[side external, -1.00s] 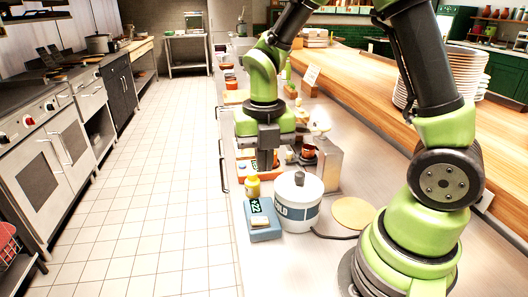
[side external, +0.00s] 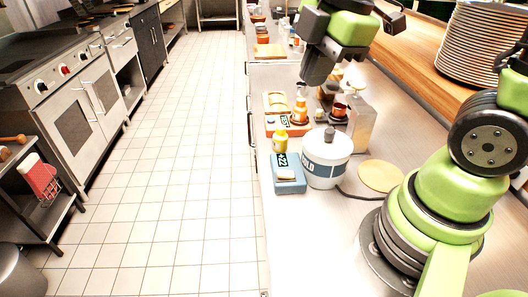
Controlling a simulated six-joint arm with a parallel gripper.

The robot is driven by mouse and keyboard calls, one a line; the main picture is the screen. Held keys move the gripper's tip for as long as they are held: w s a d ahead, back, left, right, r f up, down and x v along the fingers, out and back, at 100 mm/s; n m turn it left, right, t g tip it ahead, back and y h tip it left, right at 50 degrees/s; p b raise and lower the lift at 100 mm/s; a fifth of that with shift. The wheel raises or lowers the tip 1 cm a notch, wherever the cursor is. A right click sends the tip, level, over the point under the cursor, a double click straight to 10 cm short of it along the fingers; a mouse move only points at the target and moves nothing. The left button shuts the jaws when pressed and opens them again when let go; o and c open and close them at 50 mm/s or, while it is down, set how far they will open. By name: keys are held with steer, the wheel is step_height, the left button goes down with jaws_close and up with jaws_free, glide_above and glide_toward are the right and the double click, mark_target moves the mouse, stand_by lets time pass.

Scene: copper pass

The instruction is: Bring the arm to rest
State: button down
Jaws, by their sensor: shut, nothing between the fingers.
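My gripper (side external: 316,68) is shut and empty. It hangs in the air at the top of the side external view, above the steel counter and clear of everything on it. My green and dark grey arm rises from its round base at the right of the counter. The upper part of the arm runs out of the frame, so its full pose is hidden.
Below and in front of my gripper stand a white tub (side external: 327,165) with a lid knob, a blue scale (side external: 289,180), a yellow bottle (side external: 281,142) and an orange tray (side external: 275,130). A round board (side external: 381,174) lies near my base. Stacked plates (side external: 484,50) stand on the wooden shelf.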

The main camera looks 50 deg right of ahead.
steer(key=s+a+r+m+t, duration=0.1)
steer(key=s+m, duration=0.3)
steer(key=m, duration=0.5)
steer(key=s+a+r+m+t+y, duration=0.1)
steer(key=s+r+m+t, duration=0.2)
steer(key=m, duration=0.6)
steer(key=shift+v, duration=0.8)
steer(key=shift+a, duration=0.2)
